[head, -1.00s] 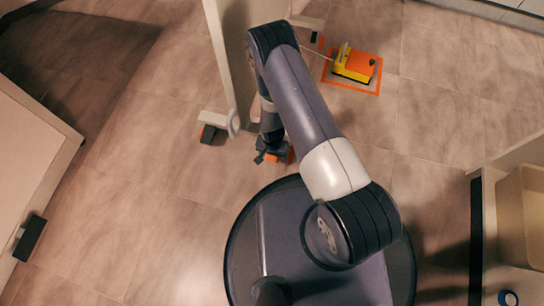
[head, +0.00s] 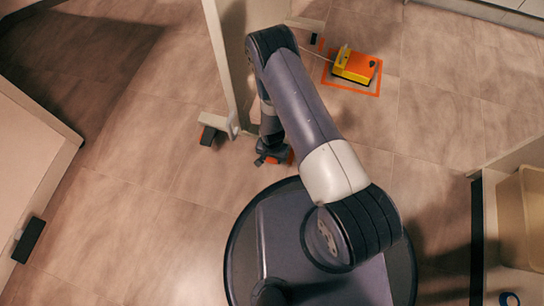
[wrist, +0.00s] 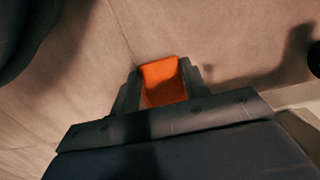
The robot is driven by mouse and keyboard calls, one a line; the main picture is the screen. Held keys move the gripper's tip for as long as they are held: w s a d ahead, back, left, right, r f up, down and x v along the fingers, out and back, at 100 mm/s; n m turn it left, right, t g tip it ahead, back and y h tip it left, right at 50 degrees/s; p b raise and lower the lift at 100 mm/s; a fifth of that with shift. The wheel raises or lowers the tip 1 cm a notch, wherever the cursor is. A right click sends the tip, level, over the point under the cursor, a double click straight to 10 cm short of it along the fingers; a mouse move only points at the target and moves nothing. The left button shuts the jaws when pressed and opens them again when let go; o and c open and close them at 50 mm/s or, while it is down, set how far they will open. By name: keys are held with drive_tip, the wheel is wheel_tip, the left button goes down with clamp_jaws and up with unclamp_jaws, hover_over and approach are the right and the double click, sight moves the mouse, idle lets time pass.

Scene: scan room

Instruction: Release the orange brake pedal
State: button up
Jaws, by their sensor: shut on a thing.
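The orange brake pedal (wrist: 163,80) shows in the wrist view between the two dark fingers of my gripper (wrist: 163,92), which is shut on it. In the head view my gripper (head: 267,158) is low near the floor, at the foot of a pale upright panel (head: 235,60). Only small bits of orange show around the gripper there; the arm and fingers hide the rest of the pedal.
A yellow and orange block (head: 355,66) sits inside an orange floor outline at the upper right. A dark caster (head: 208,135) stands left of my gripper. A pale cabinet (head: 30,165) is at left; a beige bin (head: 522,215) is at right. Floor at lower left is clear.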

drive_tip(key=c, duration=0.3)
